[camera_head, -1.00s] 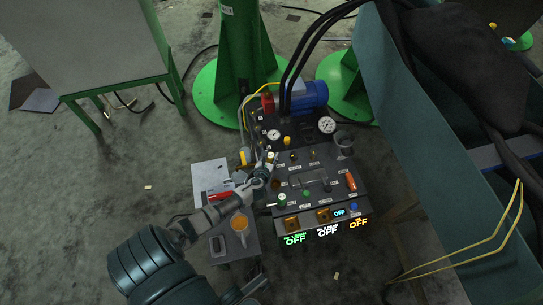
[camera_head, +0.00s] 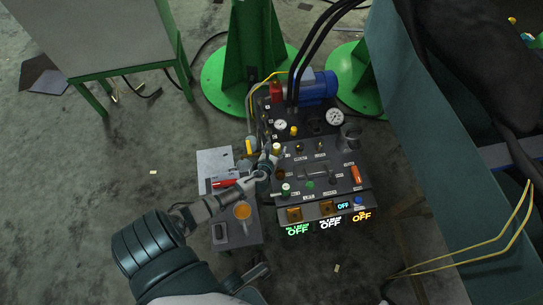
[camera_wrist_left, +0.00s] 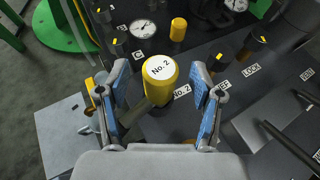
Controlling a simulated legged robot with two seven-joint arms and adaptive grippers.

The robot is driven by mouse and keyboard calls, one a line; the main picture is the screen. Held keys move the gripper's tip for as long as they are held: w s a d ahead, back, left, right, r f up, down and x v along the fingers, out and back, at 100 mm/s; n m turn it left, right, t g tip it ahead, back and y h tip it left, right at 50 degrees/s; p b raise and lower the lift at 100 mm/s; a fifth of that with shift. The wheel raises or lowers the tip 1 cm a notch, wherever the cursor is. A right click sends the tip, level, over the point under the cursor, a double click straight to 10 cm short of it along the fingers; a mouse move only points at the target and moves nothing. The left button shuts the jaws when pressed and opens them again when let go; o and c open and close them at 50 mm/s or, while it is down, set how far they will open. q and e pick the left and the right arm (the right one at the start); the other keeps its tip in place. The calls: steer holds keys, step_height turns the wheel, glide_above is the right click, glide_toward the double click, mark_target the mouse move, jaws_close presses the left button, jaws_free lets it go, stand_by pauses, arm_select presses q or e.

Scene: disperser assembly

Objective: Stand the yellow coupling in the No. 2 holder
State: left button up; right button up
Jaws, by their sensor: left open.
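The yellow coupling (camera_wrist_left: 160,82) has a white top marked No. 2. It stands on the dark console beside the No. 2 label (camera_wrist_left: 181,91), and its foot is partly hidden, so I cannot see how it sits in the holder. In the head view the coupling (camera_head: 277,149) shows small at the console's left side. My left gripper (camera_wrist_left: 158,107) is open, with one finger on each side of the coupling and visible gaps between. In the head view the left gripper (camera_head: 273,160) reaches in from the lower left.
Another yellow cap (camera_wrist_left: 178,29) stands behind the coupling, near a gauge (camera_wrist_left: 142,28). Dark posts and knobs stand to the right. A side table (camera_head: 215,158) with a red tool (camera_head: 226,184) and an orange cup (camera_head: 242,211) stands left of the console.

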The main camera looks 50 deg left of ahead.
arm_select(q)
steer(key=v, duration=1)
steer(key=shift+s+d, duration=0.15)
steer(key=shift+s, duration=0.05)
